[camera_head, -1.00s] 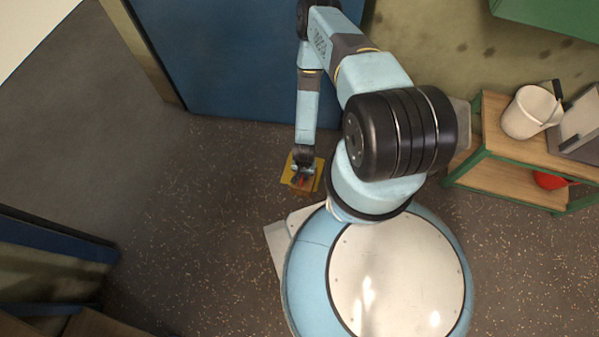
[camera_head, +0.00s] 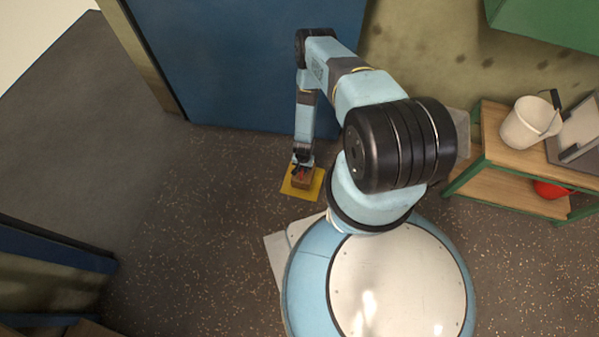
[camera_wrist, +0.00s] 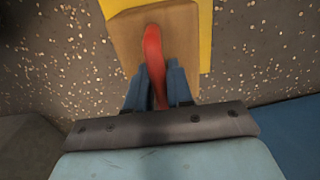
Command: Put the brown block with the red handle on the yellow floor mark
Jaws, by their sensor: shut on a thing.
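The brown block (camera_head: 302,180) hangs or rests over the yellow floor mark (camera_head: 290,190), with yellow showing around it. In the wrist view the brown block (camera_wrist: 128,38) fills the top middle, with its red handle (camera_wrist: 154,55) running down between the fingers. The yellow mark (camera_wrist: 205,30) shows beyond the block's right side and top. My gripper (camera_head: 301,168) is shut on the red handle; its fingers also show in the wrist view (camera_wrist: 157,88). I cannot tell whether the block touches the mark or is just above it.
A blue door-like panel (camera_head: 240,60) stands behind my arm. A wooden shelf with a green frame (camera_head: 500,150) at right holds a white bucket (camera_head: 528,125) and, below, a red object (camera_head: 550,189). The speckled floor left of the mark is clear.

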